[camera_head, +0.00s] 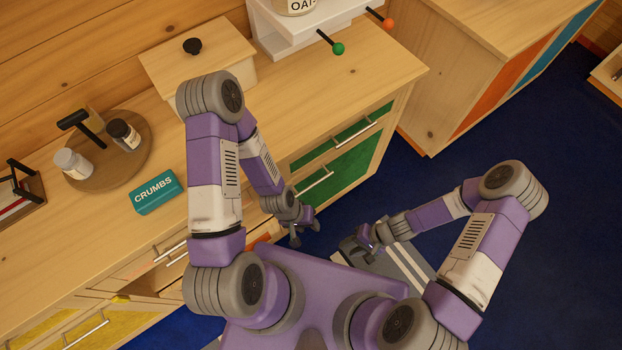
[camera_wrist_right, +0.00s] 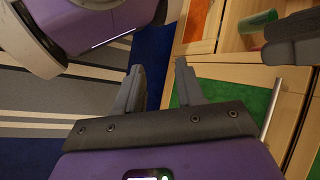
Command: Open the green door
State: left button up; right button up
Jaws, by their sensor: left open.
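The green door (camera_head: 348,168) is on the front of the wooden counter in the head view, below a green drawer (camera_head: 341,137). It looks shut and has a silver bar handle (camera_head: 315,183). My left gripper (camera_head: 303,232) is open and empty, below and left of that handle and apart from it. My right gripper (camera_head: 356,242) is to the right of the left one. In the right wrist view its fingers (camera_wrist_right: 160,82) are spread with nothing between them. A green panel (camera_wrist_right: 232,98) with a bar handle (camera_wrist_right: 270,108) is beyond them, partly hidden by a finger.
An open compartment in the wrist view holds a green item (camera_wrist_right: 258,20). A striped rug (camera_head: 408,262) lies on the blue floor (camera_head: 400,185). Another cabinet (camera_head: 455,70) stands at the right. The counter holds a teal CRUMBS box (camera_head: 156,193) and a round tray (camera_head: 140,165).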

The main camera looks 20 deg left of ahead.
jog(key=w+a+y, duration=0.3)
jog(key=a+y, duration=0.2)
jog(key=a, duration=0.2)
jog(key=m+t+y, duration=0.2)
jog(key=t+y, duration=0.2)
jog(key=t, duration=0.3)
send_near(313, 185)
jog(key=a+f, duration=0.1)
jog(key=a, duration=0.2)
jog(key=x, duration=0.4)
jog(key=w+x, duration=0.1)
jog(key=x, duration=0.2)
jog(key=shift+d+f+b, duration=0.1)
jog(key=shift+b, duration=0.3)
grip_shut()
